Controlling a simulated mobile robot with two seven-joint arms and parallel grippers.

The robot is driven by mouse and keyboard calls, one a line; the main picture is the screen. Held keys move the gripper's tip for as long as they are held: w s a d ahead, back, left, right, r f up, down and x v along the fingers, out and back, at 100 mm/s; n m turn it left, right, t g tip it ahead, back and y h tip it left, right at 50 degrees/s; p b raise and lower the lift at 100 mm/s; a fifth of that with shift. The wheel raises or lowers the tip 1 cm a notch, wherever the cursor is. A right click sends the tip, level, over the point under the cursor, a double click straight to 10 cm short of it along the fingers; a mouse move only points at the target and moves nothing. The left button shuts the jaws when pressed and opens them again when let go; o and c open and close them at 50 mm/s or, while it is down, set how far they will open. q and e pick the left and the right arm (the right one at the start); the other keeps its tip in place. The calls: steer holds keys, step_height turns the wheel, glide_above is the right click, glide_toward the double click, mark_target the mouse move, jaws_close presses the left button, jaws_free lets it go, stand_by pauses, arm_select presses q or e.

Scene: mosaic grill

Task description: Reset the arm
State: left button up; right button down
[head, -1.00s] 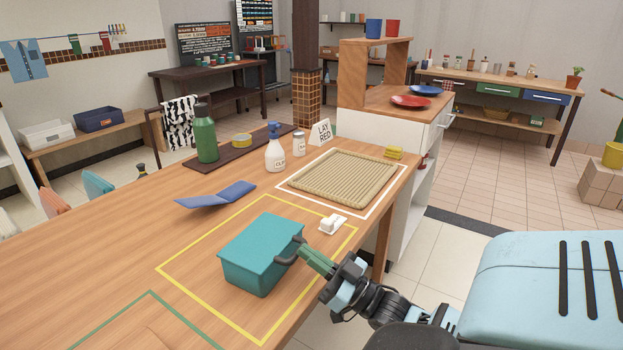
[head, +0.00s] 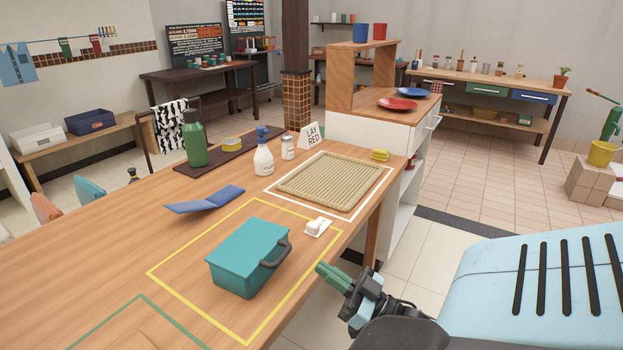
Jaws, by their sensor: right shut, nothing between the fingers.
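My right gripper (head: 330,276) shows in the head view at the table's near right edge. It is shut and empty, apart from the teal box (head: 246,257) to its left. The teal box is closed, with a dark handle (head: 275,256) on its right side. It stands inside the yellow outline (head: 178,296) on the wooden table (head: 95,258). My left gripper is not in view.
A small white object (head: 318,227) lies by the yellow outline's right corner. Behind it is a woven mat (head: 329,181) inside a white outline.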

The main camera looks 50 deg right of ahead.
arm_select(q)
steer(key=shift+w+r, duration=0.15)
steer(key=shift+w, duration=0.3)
arm_select(e)
steer(key=shift+v, duration=0.95)
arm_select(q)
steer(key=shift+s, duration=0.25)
